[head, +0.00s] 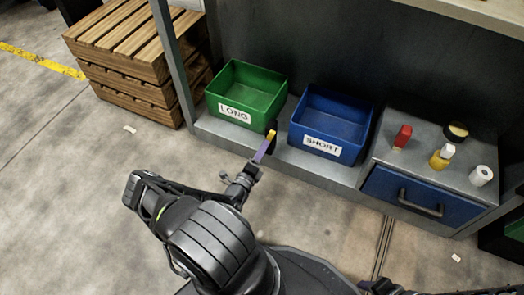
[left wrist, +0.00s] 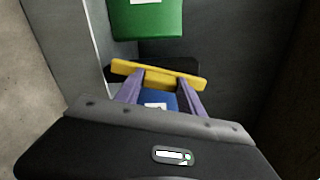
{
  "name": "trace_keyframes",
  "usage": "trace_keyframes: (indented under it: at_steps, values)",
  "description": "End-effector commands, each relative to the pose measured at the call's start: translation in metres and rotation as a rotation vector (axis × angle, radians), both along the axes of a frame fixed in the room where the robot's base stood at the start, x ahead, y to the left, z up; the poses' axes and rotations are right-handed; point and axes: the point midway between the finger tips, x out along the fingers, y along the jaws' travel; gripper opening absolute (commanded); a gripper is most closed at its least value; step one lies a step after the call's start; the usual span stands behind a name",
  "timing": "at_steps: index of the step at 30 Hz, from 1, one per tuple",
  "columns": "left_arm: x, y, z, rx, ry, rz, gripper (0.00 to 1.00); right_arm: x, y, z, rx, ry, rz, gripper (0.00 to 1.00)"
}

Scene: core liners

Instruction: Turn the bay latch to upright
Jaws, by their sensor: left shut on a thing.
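The yellow bay latch (left wrist: 158,76) lies across the left wrist view, its right end slightly lower than its left. It sits in front of a black plate (left wrist: 187,66). In the head view the latch (head: 271,134) shows as a small yellow piece at the shelf front, between the two bins. My left gripper (head: 265,147) has purple fingers and is shut on the latch; its fingers also show in the left wrist view (left wrist: 160,88). The gripper partly hides the latch in the head view. My right gripper does not show.
A green LONG bin (head: 231,113) and a blue SHORT bin (head: 322,146) stand on the grey shelf behind the latch. A cabinet with a blue drawer (head: 400,205) bears several small items at right. Wooden crates (head: 125,60) are stacked at left. The floor in front is mostly clear.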

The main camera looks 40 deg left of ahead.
Motion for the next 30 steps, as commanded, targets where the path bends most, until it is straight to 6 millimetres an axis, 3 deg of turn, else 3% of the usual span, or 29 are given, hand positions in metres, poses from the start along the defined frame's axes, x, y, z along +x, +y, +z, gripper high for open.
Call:
trace_keyframes:
  at_steps: [12, 29, 30]
  values:
    - [-0.0007, -0.0001, -0.0017, -0.243, -0.083, 0.0, 0.0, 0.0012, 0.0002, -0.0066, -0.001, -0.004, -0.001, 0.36]
    - [-0.0007, -0.0003, -0.0015, -0.288, -0.097, 0.001, 0.0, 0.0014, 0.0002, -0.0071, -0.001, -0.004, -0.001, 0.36]
    - [-0.0007, -0.0003, -0.0015, -0.288, -0.097, 0.001, 0.47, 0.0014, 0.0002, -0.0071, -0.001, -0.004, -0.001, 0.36]
